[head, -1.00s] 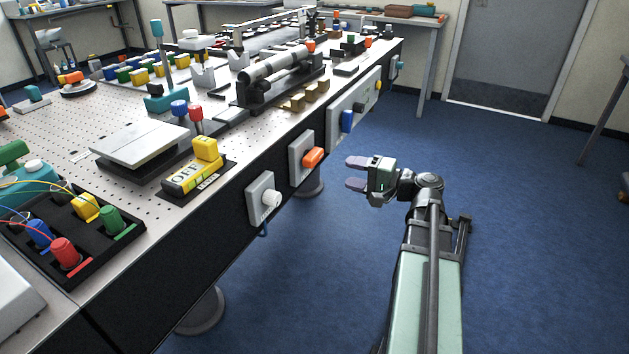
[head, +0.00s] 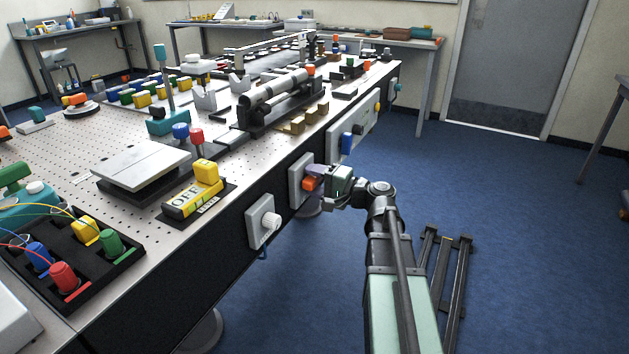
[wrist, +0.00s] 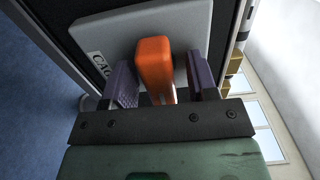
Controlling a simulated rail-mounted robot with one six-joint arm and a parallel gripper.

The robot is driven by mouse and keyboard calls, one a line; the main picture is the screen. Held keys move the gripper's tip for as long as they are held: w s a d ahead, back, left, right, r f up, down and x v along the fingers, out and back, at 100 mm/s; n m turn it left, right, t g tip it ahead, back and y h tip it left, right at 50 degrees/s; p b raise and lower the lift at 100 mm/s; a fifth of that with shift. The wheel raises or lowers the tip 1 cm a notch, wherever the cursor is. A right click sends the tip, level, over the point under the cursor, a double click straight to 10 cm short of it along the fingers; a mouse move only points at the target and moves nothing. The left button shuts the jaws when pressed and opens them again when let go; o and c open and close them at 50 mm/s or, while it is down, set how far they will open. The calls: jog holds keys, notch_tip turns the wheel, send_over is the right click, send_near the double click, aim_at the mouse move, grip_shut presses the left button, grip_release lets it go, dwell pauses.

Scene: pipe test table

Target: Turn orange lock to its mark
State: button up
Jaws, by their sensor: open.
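The orange lock (head: 310,184) is a block-shaped handle on a light grey plate (head: 295,187) on the table's dark side panel. In the wrist view the orange lock (wrist: 154,68) stands out from its grey plate (wrist: 205,30), between my two purple fingers. My gripper (wrist: 163,82) is open, with a finger on each side of the lock and a gap showing on both sides. In the head view my gripper (head: 318,177) is at the plate and partly covers the lock. Part of a printed label (wrist: 98,67) shows on the plate; I cannot make out a mark.
A grey plate with a white knob (head: 270,221) is nearer on the same panel. A blue handle (head: 346,143) sits farther along it. The tabletop above holds a yellow OFF switch (head: 190,197) and other fixtures. The blue floor (head: 520,230) at right is clear.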

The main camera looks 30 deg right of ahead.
jog(key=c, duration=0.8)
jog(key=m, duration=0.4)
jog(key=shift+m, duration=0.3)
jog(key=m, duration=0.4)
jog(key=shift+m, duration=0.3)
jog(key=m, duration=0.4)
jog(key=shift+m, duration=2.4)
